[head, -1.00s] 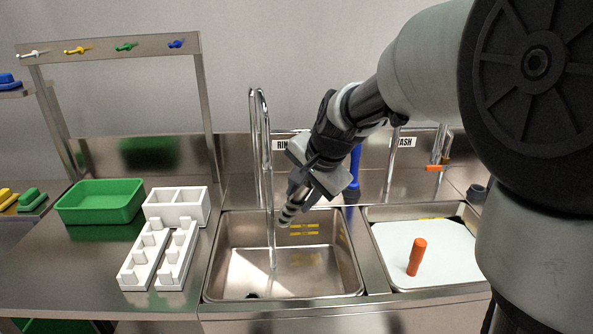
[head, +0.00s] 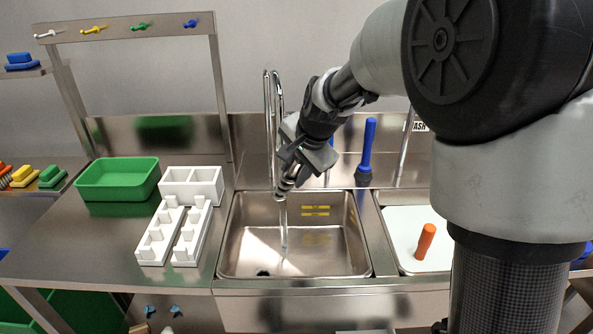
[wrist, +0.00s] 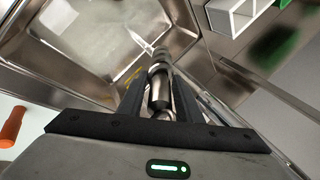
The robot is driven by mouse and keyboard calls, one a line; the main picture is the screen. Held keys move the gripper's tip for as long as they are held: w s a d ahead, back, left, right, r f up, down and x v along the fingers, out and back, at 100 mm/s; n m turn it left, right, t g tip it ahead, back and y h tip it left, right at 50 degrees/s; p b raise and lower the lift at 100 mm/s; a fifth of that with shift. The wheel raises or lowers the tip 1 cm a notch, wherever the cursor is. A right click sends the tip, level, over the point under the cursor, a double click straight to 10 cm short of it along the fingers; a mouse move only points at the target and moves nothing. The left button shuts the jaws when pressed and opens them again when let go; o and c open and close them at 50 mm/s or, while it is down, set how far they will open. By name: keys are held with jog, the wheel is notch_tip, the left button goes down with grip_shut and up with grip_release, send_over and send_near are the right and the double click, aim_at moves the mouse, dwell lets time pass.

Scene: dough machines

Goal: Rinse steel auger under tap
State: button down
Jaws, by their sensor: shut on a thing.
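My gripper (head: 296,172) is shut on the steel auger (head: 284,187) above the left sink basin. The wrist view shows the auger (wrist: 160,82) between the two dark fingers, its tip pointing away toward the basin. In the head view it hangs tilted, its lower end at the stream line below the tap (head: 273,110). A thin stream of water (head: 284,230) falls into the basin (head: 250,262). The auger's upper part is hidden by my gripper.
White slotted racks (head: 155,240) and a green tray (head: 118,180) stand left of the sink. A blue-handled brush (head: 367,150) stands behind the basins. The right basin holds a white surface with an orange cylinder (head: 425,241).

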jog(key=shift+w+d, duration=0.15)
dwell(0.3)
jog(key=shift+w+d, duration=0.3)
jog(key=shift+s+a+r, duration=0.1)
jog(key=shift+s+a, duration=0.05)
jog(key=shift+s+a, duration=0.3)
jog(key=shift+w+d, duration=0.1)
jog(key=shift+w, duration=0.05)
jog(key=shift+w+d, duration=0.3)
jog(key=shift+d, duration=0.05)
dwell(0.4)
jog(key=s+d+b, duration=0.3)
jog(key=s+d, duration=0.2)
jog(key=s, duration=0.1)
jog(key=shift+d, duration=0.25)
dwell(0.4)
dwell(0.8)
